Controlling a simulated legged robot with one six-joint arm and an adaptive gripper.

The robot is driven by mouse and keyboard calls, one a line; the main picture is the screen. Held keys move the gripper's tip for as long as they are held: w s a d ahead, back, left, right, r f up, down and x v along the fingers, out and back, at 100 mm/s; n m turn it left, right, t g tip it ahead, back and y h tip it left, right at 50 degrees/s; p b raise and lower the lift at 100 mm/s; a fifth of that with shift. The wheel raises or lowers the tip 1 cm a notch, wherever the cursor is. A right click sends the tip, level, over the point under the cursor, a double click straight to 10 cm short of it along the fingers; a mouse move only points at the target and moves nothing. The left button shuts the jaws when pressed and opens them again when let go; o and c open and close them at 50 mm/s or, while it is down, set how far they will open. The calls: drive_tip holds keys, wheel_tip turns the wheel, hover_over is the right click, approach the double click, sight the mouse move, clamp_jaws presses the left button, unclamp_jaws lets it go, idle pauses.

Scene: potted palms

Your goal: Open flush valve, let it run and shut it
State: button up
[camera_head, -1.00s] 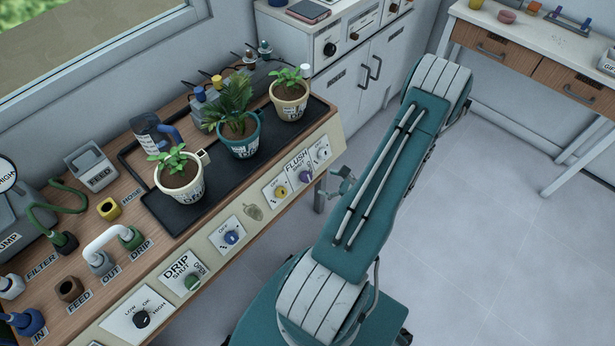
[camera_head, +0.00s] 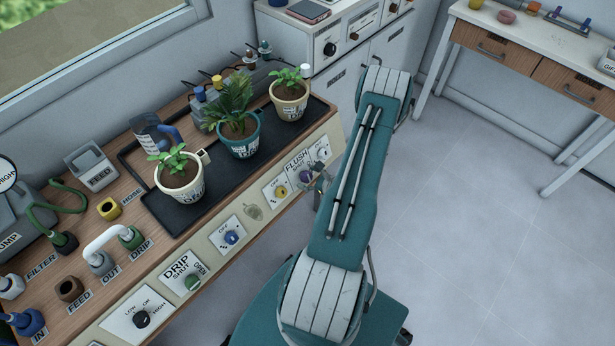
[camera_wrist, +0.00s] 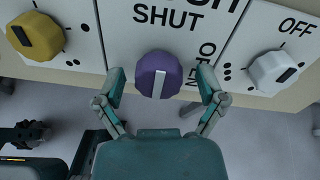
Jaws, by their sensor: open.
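The flush valve is a purple knob (camera_wrist: 159,75) with a pale bar on its face, below the word SHUT on a white panel in the wrist view. The bar runs straight up and down, in line with SHUT. It also shows as the purple knob (camera_head: 306,178) under the FLUSH label in the head view. My gripper (camera_wrist: 160,87) is open, with one finger on each side of the knob and visible gaps between. In the head view my gripper (camera_head: 321,184) is close in front of the panel, partly hidden by my arm.
A yellow knob (camera_wrist: 34,35) is left of the purple one and a white OFF knob (camera_wrist: 275,72) is right of it. Three potted plants stand on a black tray (camera_head: 180,218) above the panel. The floor (camera_head: 470,220) to the right is clear.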

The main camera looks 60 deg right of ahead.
drive_tip(key=c, duration=1.2)
drive_tip(key=shift+o, duration=0.3)
drive_tip(key=shift+m, duration=0.3)
drive_tip(key=m, duration=0.3)
drive_tip(key=shift+m, duration=0.3)
drive_tip(key=m, duration=0.9)
drive_tip(key=shift+t, duration=0.4)
drive_tip(key=shift+m, duration=2.3)
